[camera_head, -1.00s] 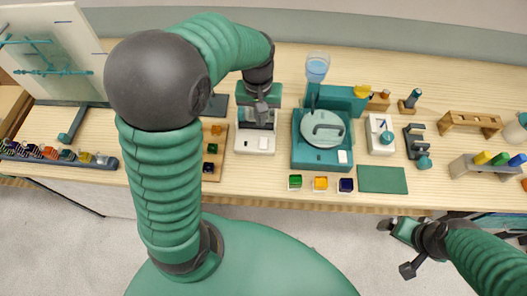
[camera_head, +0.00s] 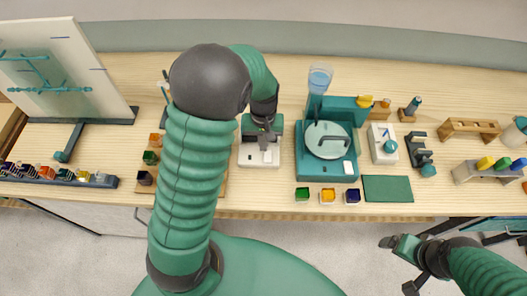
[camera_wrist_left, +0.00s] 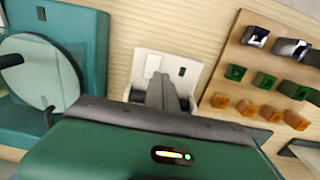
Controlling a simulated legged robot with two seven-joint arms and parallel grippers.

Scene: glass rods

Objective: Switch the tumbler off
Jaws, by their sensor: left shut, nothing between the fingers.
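My left gripper (camera_head: 264,142) is shut and empty, pointing down over a small device with a white base (camera_head: 258,159) and a green back block. The white base also shows in the left wrist view (camera_wrist_left: 168,66), with a pale slot and a small dark switch-like mark. The closed fingers (camera_wrist_left: 161,84) overlap the base there; I cannot tell whether they touch it. To its right stands a teal machine (camera_head: 303,165) with a round pale lid (camera_head: 327,140) and a white switch plate (camera_head: 348,168). Which device is the tumbler is not labelled. My right gripper (camera_head: 396,262) is off the table's front edge.
A wooden board with coloured blocks (camera_wrist_left: 244,65) lies beside the white-based device, partly behind my left arm. Small coloured cubes (camera_head: 327,196) and a green mat (camera_head: 388,188) lie near the front edge. A blue-filled glass (camera_head: 320,78) stands behind the teal machine.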

